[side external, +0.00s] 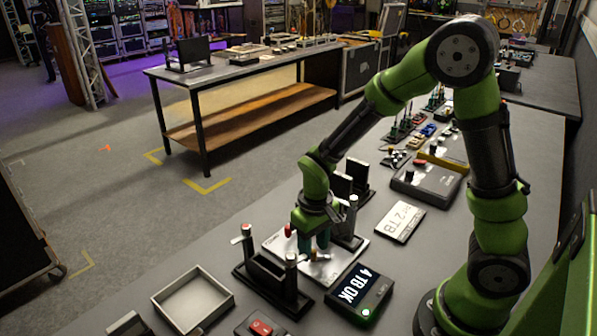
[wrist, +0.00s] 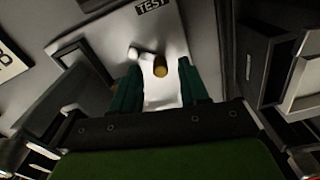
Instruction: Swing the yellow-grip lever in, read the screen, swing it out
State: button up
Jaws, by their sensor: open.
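The yellow-grip lever (wrist: 160,68) shows in the wrist view on a pale plate marked TEST, with its yellow end between my fingertips. My gripper (wrist: 160,84) is open, with one teal finger on either side of the grip; I cannot tell whether either touches it. In the side view my gripper (side external: 313,243) points down low over the white plate (side external: 275,243), and its fingers hide much of the lever. The screen (side external: 357,288) is a dark box in front of the plate. It reads "4 TB OK", and a green light glows on its front.
A dark rack with upright posts (side external: 270,275) stands left of the screen, and another dark holder (side external: 352,185) stands behind the plate. A white tray (side external: 192,300) lies at the front left. A white label card (side external: 400,218) reading "TB" lies to the right.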

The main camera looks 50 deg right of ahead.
aim_at(313, 251)
notch_tip(313, 251, up, 16)
dwell(0.3)
jog(key=shift+d, duration=0.1)
jog(key=s+a+r+m+t+y, duration=0.1)
jog(key=s+r+m+t+y, duration=0.1)
jog(key=s+r+t, duration=0.2)
jog(key=shift+s+r+t, duration=0.4)
jog(key=shift+s+t, duration=1.2)
jog(key=shift+s, duration=1)
